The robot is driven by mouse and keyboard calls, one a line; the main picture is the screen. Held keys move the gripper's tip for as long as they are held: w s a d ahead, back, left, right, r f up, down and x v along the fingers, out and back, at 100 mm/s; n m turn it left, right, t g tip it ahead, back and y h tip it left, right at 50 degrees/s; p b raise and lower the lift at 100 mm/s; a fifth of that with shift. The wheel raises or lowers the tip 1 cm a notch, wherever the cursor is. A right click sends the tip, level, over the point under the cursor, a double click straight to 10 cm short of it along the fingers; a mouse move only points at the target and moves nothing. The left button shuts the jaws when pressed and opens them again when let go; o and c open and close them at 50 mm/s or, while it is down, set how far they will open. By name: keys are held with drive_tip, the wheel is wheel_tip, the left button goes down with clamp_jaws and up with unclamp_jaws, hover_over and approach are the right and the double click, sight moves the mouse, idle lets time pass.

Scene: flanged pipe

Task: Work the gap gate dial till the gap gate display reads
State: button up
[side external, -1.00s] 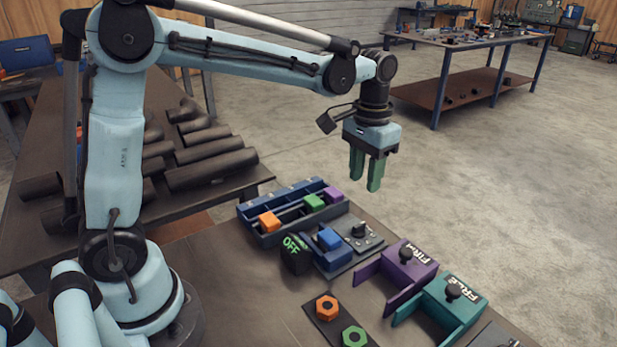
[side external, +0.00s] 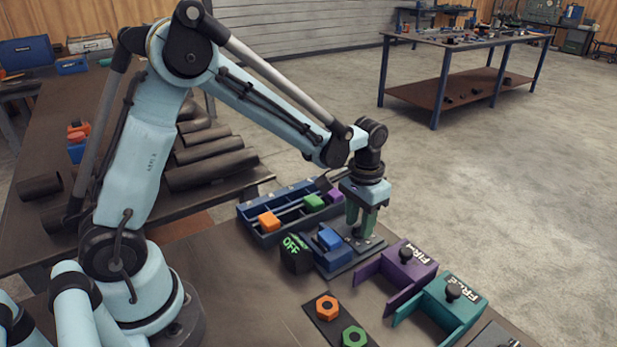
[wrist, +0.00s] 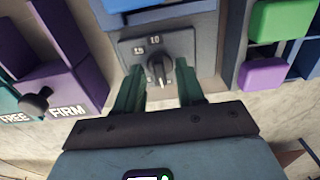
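The dial (wrist: 159,70) is a dark knob on a grey panel in the wrist view, with the marks 15 and 10 beside it. In the side view my gripper hides most of it. A blue block (side external: 329,238) sits on the unit beside the dial panel (side external: 358,252). My gripper (side external: 361,222) points down over the dial, its green fingers apart. In the wrist view the fingers of my gripper (wrist: 160,84) stand on either side of the knob. I cannot tell whether they touch it.
A blue rack (side external: 268,238) with orange, green and purple blocks stands behind. Purple FIRM (side external: 408,265) and teal FREE (side external: 456,297) fixtures with black knobs stand to the right. Orange (side external: 326,307) and green (side external: 354,336) hex pieces lie in front. Dark pipes (side external: 212,165) lie on the left bench.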

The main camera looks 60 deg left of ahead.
clamp_jaws()
drive_tip(key=shift+m, duration=0.3)
drive_tip(key=m, duration=0.4)
drive_tip(key=shift+m, duration=2)
unclamp_jaws()
